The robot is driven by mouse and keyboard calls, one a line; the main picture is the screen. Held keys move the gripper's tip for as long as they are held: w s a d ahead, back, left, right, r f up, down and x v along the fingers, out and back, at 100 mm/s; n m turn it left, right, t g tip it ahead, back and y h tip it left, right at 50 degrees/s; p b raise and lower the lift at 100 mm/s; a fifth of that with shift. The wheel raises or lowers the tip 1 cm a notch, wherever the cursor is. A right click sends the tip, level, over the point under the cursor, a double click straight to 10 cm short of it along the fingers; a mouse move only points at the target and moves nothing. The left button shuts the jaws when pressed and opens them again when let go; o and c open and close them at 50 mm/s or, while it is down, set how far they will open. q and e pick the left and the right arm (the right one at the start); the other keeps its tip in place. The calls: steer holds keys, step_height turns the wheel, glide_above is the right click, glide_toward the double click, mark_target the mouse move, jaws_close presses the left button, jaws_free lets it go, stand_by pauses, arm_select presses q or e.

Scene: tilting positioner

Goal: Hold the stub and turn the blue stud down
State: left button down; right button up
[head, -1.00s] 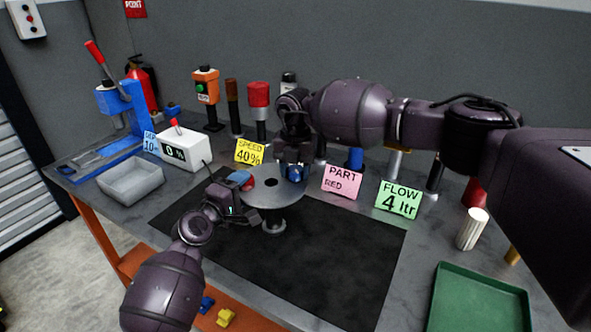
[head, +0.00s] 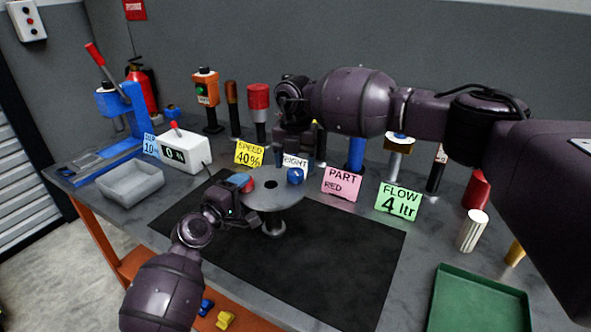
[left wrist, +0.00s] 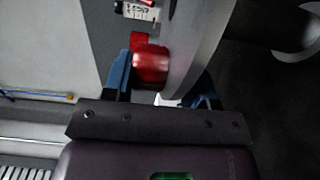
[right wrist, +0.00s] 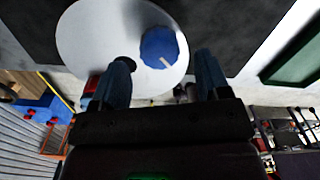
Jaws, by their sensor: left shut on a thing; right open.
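The blue stud (head: 295,176) sits on the right part of the round grey disc (head: 268,203). It shows in the right wrist view (right wrist: 158,45) with a white mark on its top. The red stub (left wrist: 150,64) is at the disc's left edge. My left gripper (head: 240,184) is shut on it, and its fingers hide most of the stub in the head view. My right gripper (right wrist: 163,68) is open and empty, apart from the stud, with its fingertips near the disc's edge in its wrist view. In the head view the right gripper (head: 298,148) is above and behind the stud.
A yellow SPEED card (head: 249,154), a pink PART card (head: 341,184) and a green FLOW card (head: 397,200) stand behind and right of the disc. A grey bin (head: 130,180) is at left, a green tray (head: 480,305) at front right. The black mat (head: 320,260) is clear in front.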

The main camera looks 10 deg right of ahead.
mark_target(296, 172)
step_height(296, 172, up, 9)
stand_by(0.3)
